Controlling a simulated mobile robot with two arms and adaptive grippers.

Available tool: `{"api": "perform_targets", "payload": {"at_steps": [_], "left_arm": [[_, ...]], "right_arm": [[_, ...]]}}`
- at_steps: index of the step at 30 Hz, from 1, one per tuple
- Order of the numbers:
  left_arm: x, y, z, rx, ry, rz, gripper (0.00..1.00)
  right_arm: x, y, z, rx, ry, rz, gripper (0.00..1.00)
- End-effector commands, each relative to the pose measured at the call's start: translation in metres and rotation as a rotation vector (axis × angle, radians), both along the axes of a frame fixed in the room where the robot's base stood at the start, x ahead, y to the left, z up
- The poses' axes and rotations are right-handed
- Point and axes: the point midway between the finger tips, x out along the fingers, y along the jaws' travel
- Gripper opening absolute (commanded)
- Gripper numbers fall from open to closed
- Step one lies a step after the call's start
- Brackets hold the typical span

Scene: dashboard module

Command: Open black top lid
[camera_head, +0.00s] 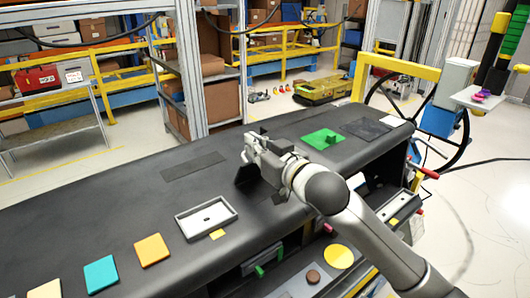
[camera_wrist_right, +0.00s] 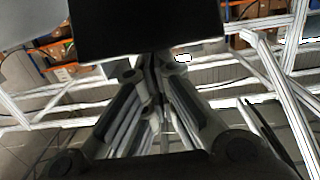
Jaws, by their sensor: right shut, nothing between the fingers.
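My right gripper (camera_head: 249,153) is over the middle of the dark dashboard top, its fingers shut with nothing between them. A black flap (camera_head: 246,174), which looks like the black top lid, stands tilted up from the surface just below the fingers. The gripper and wrist hide part of it, so I cannot tell if they touch. In the right wrist view the closed fingers (camera_wrist_right: 152,85) point at a large black panel (camera_wrist_right: 145,28) close ahead, probably the same lid. My left gripper is not in view.
A white-rimmed tray (camera_head: 183,224) is set in the top left of the gripper. A green plate with a block (camera_head: 317,140) and a dark square (camera_head: 367,129) lie to the right. Teal (camera_head: 100,273) and orange (camera_head: 152,250) squares lie front left. A flat dark rectangle (camera_head: 190,166) is behind.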

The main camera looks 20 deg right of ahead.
Motion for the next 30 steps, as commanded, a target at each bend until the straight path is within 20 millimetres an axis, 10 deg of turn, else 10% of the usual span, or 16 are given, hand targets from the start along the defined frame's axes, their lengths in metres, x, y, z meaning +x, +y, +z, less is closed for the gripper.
{"api": "perform_targets", "payload": {"at_steps": [30], "left_arm": [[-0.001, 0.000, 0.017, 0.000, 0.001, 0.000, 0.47]], "right_arm": [[0.025, 0.009, 0.002, 0.001, 0.001, 0.000, 0.00]]}}
